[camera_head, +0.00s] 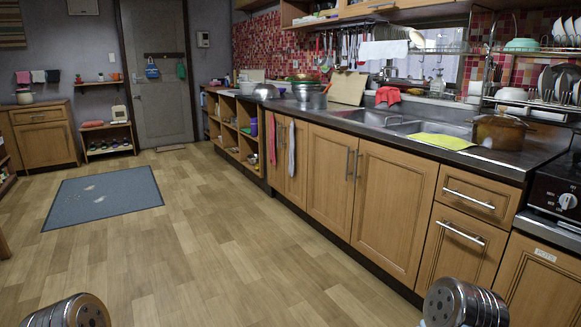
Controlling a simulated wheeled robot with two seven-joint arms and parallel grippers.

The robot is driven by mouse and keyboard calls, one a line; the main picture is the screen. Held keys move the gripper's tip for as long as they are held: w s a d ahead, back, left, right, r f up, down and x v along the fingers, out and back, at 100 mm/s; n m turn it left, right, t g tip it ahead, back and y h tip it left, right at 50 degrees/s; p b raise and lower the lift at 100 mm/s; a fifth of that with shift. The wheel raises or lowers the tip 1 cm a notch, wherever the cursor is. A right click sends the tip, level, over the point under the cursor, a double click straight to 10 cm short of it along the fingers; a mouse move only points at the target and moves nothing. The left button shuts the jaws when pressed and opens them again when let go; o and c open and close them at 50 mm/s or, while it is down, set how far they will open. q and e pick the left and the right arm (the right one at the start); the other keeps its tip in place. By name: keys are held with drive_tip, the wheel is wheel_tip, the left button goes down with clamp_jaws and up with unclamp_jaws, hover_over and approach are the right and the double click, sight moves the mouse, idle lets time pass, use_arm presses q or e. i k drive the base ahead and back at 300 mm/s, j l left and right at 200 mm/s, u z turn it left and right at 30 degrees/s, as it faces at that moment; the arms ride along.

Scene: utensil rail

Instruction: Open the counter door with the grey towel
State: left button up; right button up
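The wooden counter runs along the right side, with several doors under the worktop. Two narrow closed doors stand left of the sink: a left one (281,166) and a right one (300,178). Neither gripper shows; only rounded metal parts of my arms appear at the bottom edge, well short of these doors.
The wooden floor before the counter is clear, with a grey-blue mat (104,197) farther left. Closer doors (393,210) and drawers (463,240) have bar handles that stick out. Open shelves (238,130) lie beyond the towel doors. A pot (499,131) stands on the worktop.

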sight(297, 130)
drive_tip(key=i+u, duration=0.25)
drive_tip(key=i, duration=1.2)
drive_tip(key=i+z, duration=0.1)
drive_tip(key=i, duration=0.95)
drive_tip(key=i+j, duration=0.2)
drive_tip(key=i, duration=0.8)
drive_tip(key=l+z, duration=0.05)
